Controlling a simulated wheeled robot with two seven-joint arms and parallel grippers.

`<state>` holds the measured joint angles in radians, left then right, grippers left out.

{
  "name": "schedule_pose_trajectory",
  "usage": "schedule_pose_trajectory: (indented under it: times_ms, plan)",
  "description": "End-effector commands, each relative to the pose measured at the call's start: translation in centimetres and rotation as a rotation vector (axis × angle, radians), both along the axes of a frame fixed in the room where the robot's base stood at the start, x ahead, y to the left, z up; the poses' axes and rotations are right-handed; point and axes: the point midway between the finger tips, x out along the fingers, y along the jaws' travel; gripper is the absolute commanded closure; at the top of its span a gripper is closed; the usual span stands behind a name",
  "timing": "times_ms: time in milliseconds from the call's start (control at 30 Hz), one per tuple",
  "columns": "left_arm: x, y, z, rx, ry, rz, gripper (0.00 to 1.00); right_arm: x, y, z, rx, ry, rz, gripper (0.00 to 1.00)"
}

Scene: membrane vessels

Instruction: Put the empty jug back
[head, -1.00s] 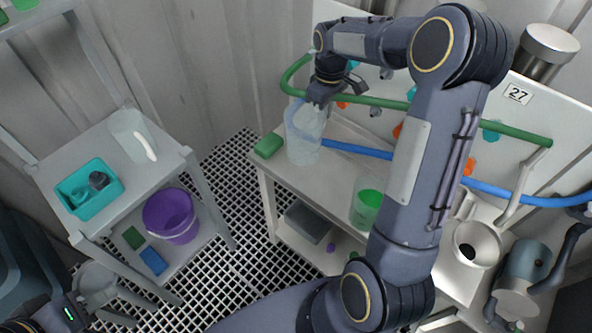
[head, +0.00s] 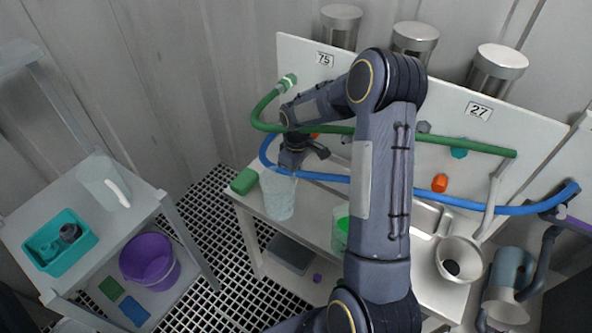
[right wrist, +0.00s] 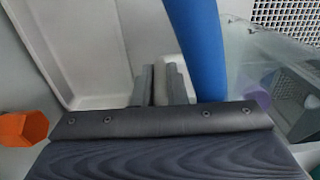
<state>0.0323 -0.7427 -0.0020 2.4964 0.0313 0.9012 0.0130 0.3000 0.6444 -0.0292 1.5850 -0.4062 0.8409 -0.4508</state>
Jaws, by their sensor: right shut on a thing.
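A clear, empty-looking jug (head: 279,196) is at the left front edge of the bench (head: 318,220). Whether its base touches the bench, I cannot tell. My right gripper (head: 291,166) is at the jug's top. In the right wrist view its two fingers (right wrist: 165,85) are shut on a narrow pale piece, seemingly the jug's handle. The clear jug wall (right wrist: 262,65) shows right of them, beyond the blue hose (right wrist: 197,50). A second clear jug with a white handle (head: 103,184) stands on the left shelf unit (head: 140,205). My left gripper is out of view.
A green block (head: 243,181) lies left of the held jug. A clear vessel with green contents (head: 341,235) stands to its right, partly behind my arm. Green (head: 450,145) and blue (head: 470,209) hoses cross the bench. The left shelves hold a teal tray (head: 85,237) and purple bucket (head: 148,262).

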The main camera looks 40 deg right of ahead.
Motion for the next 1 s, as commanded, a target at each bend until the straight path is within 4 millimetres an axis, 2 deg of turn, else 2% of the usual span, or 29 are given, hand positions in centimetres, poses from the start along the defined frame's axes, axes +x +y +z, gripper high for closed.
schedule_pose_trajectory:
  times_ms: [167, 200, 367, 600, 733, 867, 1000]
  plan:
    - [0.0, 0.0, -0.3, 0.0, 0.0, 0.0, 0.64, 0.0, 0.0, -0.3, 0.0, 0.0, 0.0, 1.0]
    - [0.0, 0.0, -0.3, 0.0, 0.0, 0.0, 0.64, 0.0, 0.0, -0.3, 0.0, 0.0, 0.0, 0.85]
    - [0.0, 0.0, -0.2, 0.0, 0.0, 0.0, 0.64, 0.0, 0.0, -0.2, 0.0, 0.0, 0.0, 0.66]
    - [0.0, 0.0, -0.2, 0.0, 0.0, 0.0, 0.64, 0.0, 0.0, -0.2, 0.0, 0.0, 0.0, 0.66]
    - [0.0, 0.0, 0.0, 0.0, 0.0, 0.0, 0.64, 0.1, 0.0, 0.5, -0.001, -0.001, -0.001, 0.66]
    - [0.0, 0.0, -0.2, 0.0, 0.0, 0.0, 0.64, 0.1, -0.1, 2.5, 0.0, -0.004, -0.002, 0.66]
    - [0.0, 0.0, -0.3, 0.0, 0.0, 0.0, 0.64, 0.1, -0.1, 5.7, -0.002, -0.006, -0.001, 0.66]
